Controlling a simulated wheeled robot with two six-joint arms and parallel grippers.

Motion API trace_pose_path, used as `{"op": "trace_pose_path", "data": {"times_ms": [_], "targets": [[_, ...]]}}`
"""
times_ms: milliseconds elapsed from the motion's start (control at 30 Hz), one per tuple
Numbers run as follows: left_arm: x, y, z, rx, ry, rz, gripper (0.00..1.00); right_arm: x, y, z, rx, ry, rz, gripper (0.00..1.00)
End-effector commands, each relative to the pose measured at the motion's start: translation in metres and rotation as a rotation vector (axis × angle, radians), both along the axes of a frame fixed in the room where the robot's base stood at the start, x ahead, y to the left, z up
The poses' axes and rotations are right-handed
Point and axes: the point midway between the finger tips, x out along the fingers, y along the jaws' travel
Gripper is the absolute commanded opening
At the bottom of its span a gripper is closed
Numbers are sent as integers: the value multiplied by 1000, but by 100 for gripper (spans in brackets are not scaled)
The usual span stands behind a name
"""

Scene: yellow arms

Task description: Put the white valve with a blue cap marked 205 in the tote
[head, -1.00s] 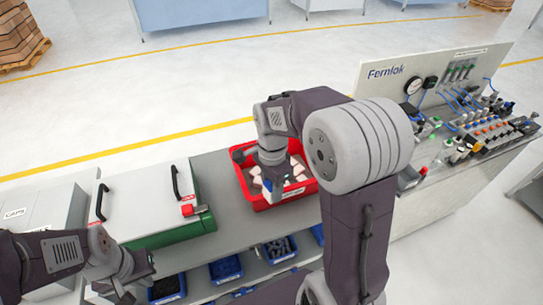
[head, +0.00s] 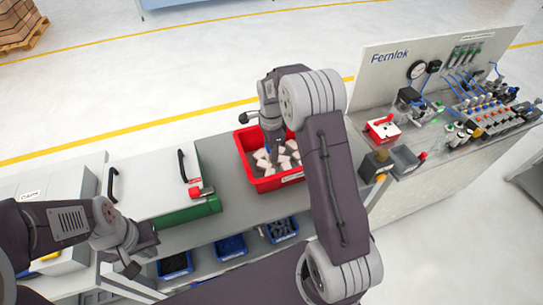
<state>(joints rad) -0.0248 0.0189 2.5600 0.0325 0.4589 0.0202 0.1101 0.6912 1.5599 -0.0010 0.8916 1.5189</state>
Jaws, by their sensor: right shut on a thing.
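The red tote (head: 243,150) stands on the bench and holds several white pieces. My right gripper (head: 274,156) points down into the tote, among the white pieces. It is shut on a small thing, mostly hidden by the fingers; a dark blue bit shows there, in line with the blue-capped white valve. The number 205 is not readable. My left gripper (head: 134,268) hangs at the lower left, in front of the bench, away from the tote; its fingers are too small to judge.
A white-lidded green case (head: 155,185) stands left of the tote. Blue bins (head: 231,246) sit on the shelf below. Bench between case and tote is clear.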

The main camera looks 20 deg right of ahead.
Motion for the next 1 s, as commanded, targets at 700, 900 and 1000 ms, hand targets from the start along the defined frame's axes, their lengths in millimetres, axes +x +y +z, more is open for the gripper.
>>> {"op": "trace_pose_path", "data": {"times_ms": [700, 900, 1000], "targets": [[0, 0, 6, 0, 0, 0, 0, 0, 0, -45, 0, -1, 0, 0], [0, 0, 7, 0, 0, 0, 0, 0, 0, -44, 0, -1, 0, 58], [0, 0, 7, 0, 0, 0, 0, 0, 0, -43, 0, -1, 0, 58]]}}
